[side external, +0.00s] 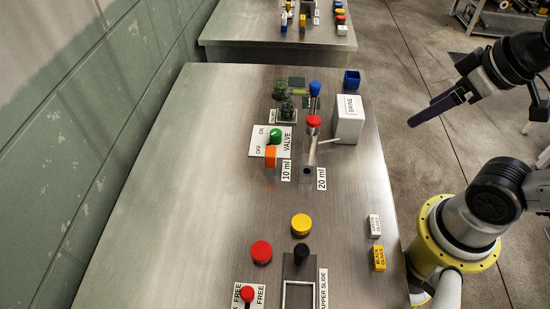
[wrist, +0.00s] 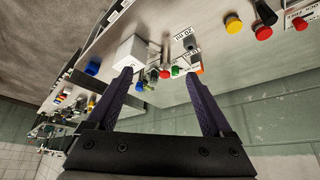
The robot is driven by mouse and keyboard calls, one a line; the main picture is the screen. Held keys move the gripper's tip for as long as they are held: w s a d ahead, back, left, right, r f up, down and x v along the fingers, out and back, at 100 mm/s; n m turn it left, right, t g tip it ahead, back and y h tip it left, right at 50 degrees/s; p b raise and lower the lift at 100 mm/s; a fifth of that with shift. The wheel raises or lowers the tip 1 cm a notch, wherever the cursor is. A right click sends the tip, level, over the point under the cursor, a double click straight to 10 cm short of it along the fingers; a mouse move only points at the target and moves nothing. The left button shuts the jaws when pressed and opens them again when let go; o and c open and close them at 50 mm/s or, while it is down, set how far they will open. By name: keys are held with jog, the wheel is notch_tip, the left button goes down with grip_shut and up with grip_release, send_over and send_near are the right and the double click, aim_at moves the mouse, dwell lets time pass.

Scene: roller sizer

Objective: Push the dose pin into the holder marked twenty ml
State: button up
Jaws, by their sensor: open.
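An orange block (side external: 270,156), which looks like the dose pin's head, stands upright beside the 10 ml label (side external: 286,170). Its lower part is hard to make out. In the wrist view a small orange patch (wrist: 197,68) shows by the right fingertip, partly hidden. The holder marked 20 ml (side external: 307,173) is a small dark socket next to its label (side external: 321,179) and looks empty; its label also shows in the wrist view (wrist: 183,33). My gripper (side external: 420,116) is open and empty, in the air right of the table, well apart from both. Its spread fingers show in the wrist view (wrist: 159,76).
A green valve knob (side external: 275,136) is close behind the orange block. Red-capped (side external: 313,121) and blue-capped (side external: 315,89) posts, a lever and a white DRIVE box (side external: 348,119) stand nearby. Yellow (side external: 301,224) and red (side external: 261,252) buttons are in front. The table's left side is clear.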

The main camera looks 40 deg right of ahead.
aim_at(271, 151)
jog(key=w+d+r+n+t+h, duration=0.1)
jog(key=w+r+n+t, duration=0.15)
jog(key=w, duration=0.35)
jog(key=w+d+r+n+t, duration=0.1)
jog(key=w+r+t, duration=0.3)
jog(key=w, duration=0.2)
jog(key=w+a+f+n+t+y, duration=0.25)
jog(key=w+n, duration=0.25)
jog(key=w, duration=0.4)
jog(key=a+f+n+g+y, duration=0.35)
jog(key=a+f+y, duration=0.35)
jog(key=f, duration=0.4)
jog(key=s+d+f+m+y, duration=0.1)
jog(key=s+f+m+y, duration=0.3)
jog(key=f, duration=0.8)
jog(key=w+a+f, duration=0.1)
jog(key=w+a, duration=0.1)
jog(key=a, duration=0.1)
jog(key=w+a+f+h, duration=0.1)
jog(key=w+a, duration=0.2)
jog(key=w+a+f+n+g+h, duration=0.1)
jog(key=w+a, duration=0.2)
jog(key=shift+w+f, duration=0.1)
jog(key=shift+f, duration=0.25)
